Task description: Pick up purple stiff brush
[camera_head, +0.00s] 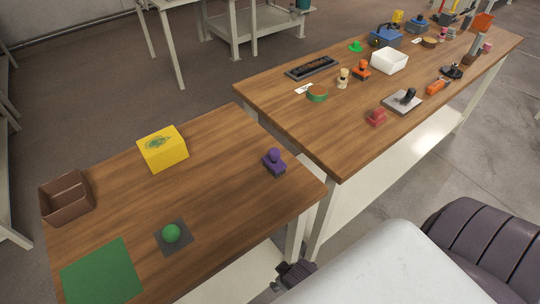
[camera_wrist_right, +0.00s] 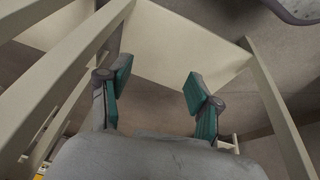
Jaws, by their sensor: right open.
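The purple stiff brush (camera_head: 273,162) stands on the near wooden table (camera_head: 215,205), close to its right edge. It has a rounded knob on a darker block base. My right gripper (camera_wrist_right: 158,98) is open and empty in the right wrist view, with its two teal-padded fingers spread apart. It faces pale table legs and a lower shelf, and the brush is not in that view. In the head view a dark part of my own arm shows below the table's right edge, apart from the brush. My left gripper is in neither view.
Wood around the purple brush is clear.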

